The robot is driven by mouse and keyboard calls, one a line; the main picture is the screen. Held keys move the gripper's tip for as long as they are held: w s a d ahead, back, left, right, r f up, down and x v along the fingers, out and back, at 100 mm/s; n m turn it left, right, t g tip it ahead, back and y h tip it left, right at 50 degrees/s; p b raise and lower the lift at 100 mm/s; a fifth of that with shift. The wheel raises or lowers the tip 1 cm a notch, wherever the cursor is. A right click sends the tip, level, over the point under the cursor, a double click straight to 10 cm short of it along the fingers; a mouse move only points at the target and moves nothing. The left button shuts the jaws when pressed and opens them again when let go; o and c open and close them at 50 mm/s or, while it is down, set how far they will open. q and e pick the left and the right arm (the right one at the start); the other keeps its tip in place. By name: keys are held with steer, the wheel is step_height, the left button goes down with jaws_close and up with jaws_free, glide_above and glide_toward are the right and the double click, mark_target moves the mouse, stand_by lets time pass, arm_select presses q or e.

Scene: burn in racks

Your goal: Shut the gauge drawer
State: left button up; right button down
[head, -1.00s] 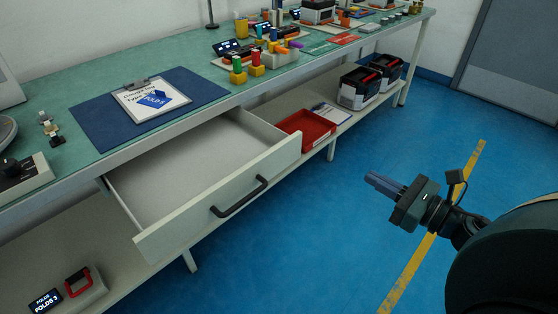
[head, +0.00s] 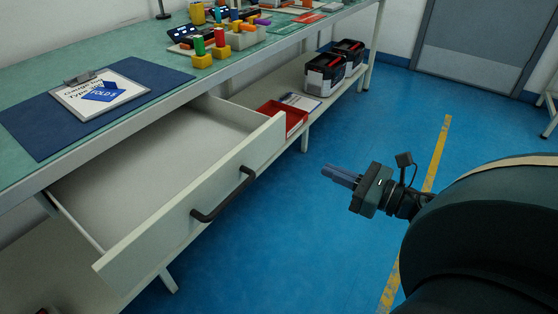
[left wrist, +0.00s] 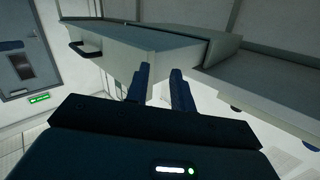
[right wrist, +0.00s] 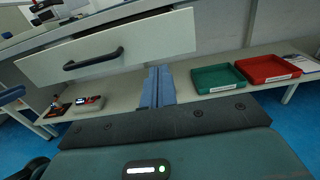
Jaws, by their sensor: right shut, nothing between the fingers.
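The gauge drawer (head: 140,246) is pulled far out from under the bench in the head view and looks empty. Its front has a dark bar handle (head: 224,195). My right gripper (head: 325,172) is shut and empty, over the floor to the right of the drawer front and apart from it. In the right wrist view its closed fingers (right wrist: 158,72) point toward the bench, with the drawer front (right wrist: 150,42) above and left. My left gripper is outside the head view. In the left wrist view its fingers (left wrist: 158,72) are apart, with the drawer (left wrist: 115,48) beyond them.
The green bench top (head: 30,120) holds a blue mat (head: 30,142) with a clipboard (head: 98,92). The lower shelf holds a red tray (head: 297,118) and dark bins (head: 323,75). The blue floor (head: 290,230) in front is clear.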

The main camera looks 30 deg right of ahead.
mark_target(268, 144)
arm_select(q)
steer(key=shift+w, duration=0.1)
arm_select(e)
steer(key=x, duration=1.4)
steer(key=shift+r, duration=0.1)
steer(key=shift+w, duration=0.1)
